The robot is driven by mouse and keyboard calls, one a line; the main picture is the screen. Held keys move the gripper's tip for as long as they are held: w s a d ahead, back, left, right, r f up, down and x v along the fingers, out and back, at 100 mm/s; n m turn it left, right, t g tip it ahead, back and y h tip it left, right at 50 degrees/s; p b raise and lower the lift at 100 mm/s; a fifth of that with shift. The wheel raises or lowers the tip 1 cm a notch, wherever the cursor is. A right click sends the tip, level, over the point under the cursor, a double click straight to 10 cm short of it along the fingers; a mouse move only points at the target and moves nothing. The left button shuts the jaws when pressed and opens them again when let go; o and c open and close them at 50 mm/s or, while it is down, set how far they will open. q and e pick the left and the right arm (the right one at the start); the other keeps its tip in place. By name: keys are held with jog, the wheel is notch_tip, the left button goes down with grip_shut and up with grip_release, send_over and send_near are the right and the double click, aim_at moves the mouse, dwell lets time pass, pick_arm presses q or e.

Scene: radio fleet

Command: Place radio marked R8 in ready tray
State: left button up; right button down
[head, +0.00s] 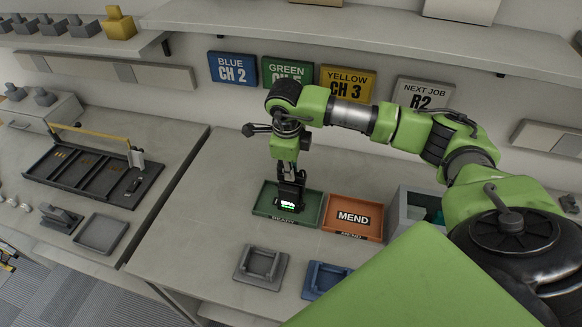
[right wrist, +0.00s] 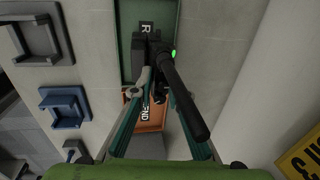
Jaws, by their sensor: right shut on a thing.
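My right gripper (head: 288,178) is shut on a dark radio (head: 289,201) with a lit display. It holds the radio at the ready tray (head: 262,203), a green tray with READY on its front edge. I cannot tell whether the radio touches the tray floor. In the right wrist view, the radio (right wrist: 151,62) lies between my right gripper's fingers (right wrist: 158,92). Its black antenna points toward the camera, and a green light shows beside it. The green tray (right wrist: 127,18) is behind it. The radio's mark is not readable. My left gripper is not in view.
The orange MEND tray (head: 345,228) stands right of the green tray, with a grey bin (head: 398,212) beyond. A grey cradle (head: 261,267) and a blue cradle (head: 322,279) stand in front. A divided dark tray (head: 95,180) is on the left counter.

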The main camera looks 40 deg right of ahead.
jog(key=c, duration=1.9)
grip_release()
jog(key=shift+r, duration=0.4)
jog(key=r+b, duration=0.1)
jog(key=r, duration=0.2)
jog(key=s+a+r+b, duration=0.1)
jog(key=r, duration=0.3)
jog(key=r+b, duration=0.1)
jog(key=r, duration=0.3)
jog(key=shift+s+a+r, duration=0.1)
jog(key=shift+s+a, duration=0.1)
jog(key=shift+a, duration=0.1)
